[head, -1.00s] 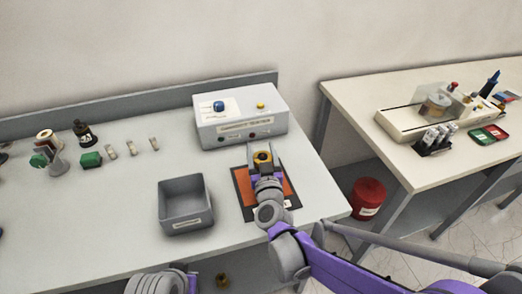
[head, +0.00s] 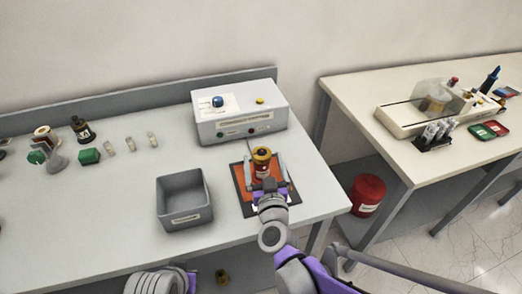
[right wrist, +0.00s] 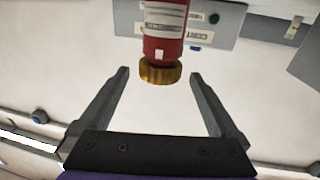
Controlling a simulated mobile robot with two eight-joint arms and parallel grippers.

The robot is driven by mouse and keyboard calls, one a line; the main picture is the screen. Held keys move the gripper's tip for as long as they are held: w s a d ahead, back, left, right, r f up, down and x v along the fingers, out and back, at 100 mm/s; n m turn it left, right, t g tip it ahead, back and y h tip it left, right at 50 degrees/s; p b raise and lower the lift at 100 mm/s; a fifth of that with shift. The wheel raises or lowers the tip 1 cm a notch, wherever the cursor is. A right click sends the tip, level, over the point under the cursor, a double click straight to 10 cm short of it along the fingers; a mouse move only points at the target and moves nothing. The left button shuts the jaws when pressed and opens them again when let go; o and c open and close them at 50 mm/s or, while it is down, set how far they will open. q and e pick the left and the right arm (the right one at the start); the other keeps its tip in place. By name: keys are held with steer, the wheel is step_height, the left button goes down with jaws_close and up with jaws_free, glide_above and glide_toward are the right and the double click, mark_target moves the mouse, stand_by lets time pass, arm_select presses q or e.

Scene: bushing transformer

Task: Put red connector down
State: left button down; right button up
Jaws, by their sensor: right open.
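The red connector (head: 262,172), a red cylinder with a gold-brown top, stands upright on the orange mat with a dark border (head: 246,205). My right gripper (head: 267,165) is open at the connector, with its palm on the near side. In the right wrist view the connector (right wrist: 163,46) appears upside down, its gold end level with the gap between the spread fingertips (right wrist: 159,74). Clear gaps show between it and both fingers. My left gripper is not in view.
A grey open bin (head: 185,220) stands left of the mat. A white test box (head: 238,127) with a blue knob stands behind it. Small parts, including a green one (head: 89,156), lie at the left. A red bucket (head: 368,194) is below, between the tables.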

steer(key=s, duration=0.3)
steer(key=s+d, duration=0.1)
steer(key=s, duration=0.1)
steer(key=shift+s, duration=0.25)
stand_by(1.8)
